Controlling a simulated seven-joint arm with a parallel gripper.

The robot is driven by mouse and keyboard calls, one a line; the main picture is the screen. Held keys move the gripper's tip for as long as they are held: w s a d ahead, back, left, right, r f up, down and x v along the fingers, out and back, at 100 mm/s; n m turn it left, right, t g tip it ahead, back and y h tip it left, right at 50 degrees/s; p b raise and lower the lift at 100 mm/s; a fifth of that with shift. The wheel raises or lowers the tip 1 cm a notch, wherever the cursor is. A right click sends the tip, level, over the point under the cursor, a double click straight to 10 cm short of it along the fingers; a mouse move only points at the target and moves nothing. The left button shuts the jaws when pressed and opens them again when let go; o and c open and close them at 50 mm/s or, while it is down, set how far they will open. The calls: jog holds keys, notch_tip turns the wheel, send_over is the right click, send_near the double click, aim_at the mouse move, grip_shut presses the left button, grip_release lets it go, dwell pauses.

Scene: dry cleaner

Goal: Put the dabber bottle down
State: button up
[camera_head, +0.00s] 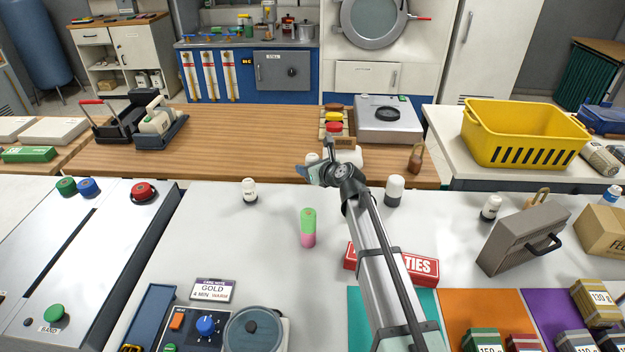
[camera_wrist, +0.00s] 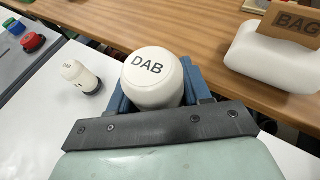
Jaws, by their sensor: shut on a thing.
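The dabber bottle, seen from above in the wrist view, has a round white top (camera_wrist: 152,76) marked DAB. It stands between the blue fingers of my gripper (camera_wrist: 158,92), which is shut on it. In the head view my gripper (camera_head: 307,172) is over the far edge of the white table (camera_head: 225,235), near the wooden counter (camera_head: 240,130). A small white part of the bottle (camera_head: 312,158) shows there above the fingers. The bottle's lower part is hidden, so I cannot tell whether it touches a surface.
A white bottle with a dark base (camera_head: 249,190) stands left of my gripper. A white-topped bottle (camera_head: 395,188) stands right. A green and pink bottle (camera_head: 308,228) and a red sign (camera_head: 415,266) are nearer. A white rounded holder with a BAG card (camera_wrist: 268,58) is close right.

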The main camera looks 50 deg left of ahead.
jog(key=shift+r, duration=0.5)
jog(key=shift+w+d, duration=0.2)
jog(key=shift+w, duration=0.15)
jog(key=w+d+r+m+t, duration=0.1)
jog(key=w+d, duration=0.4)
jog(key=d, duration=0.1)
jog(key=w+d+r+m+t, duration=0.1)
jog(key=w+d, duration=0.4)
jog(key=w, duration=0.1)
jog(key=w+d+r+m+t, duration=0.1)
jog(key=w+d, duration=0.4)
jog(key=d, duration=0.1)
jog(key=shift+w+d+r+t+h, duration=0.25)
jog(key=shift+w+d+t+h, duration=0.05)
jog(key=shift+w+h, duration=0.1)
jog(key=s+d+r+n+g, duration=0.15)
jog(key=s+d, duration=0.25)
jog(key=d, duration=0.8)
jog(key=s+d+n+g+h, duration=0.1)
jog(key=s+d+n+g, duration=0.1)
jog(key=s+n+g, duration=0.55)
jog(key=s+d+n+g, duration=0.2)
jog(key=s+g, duration=0.2)
jog(key=s, duration=0.6)
jog(key=shift+d+f, duration=0.1)
jog(key=shift+f, duration=5.15)
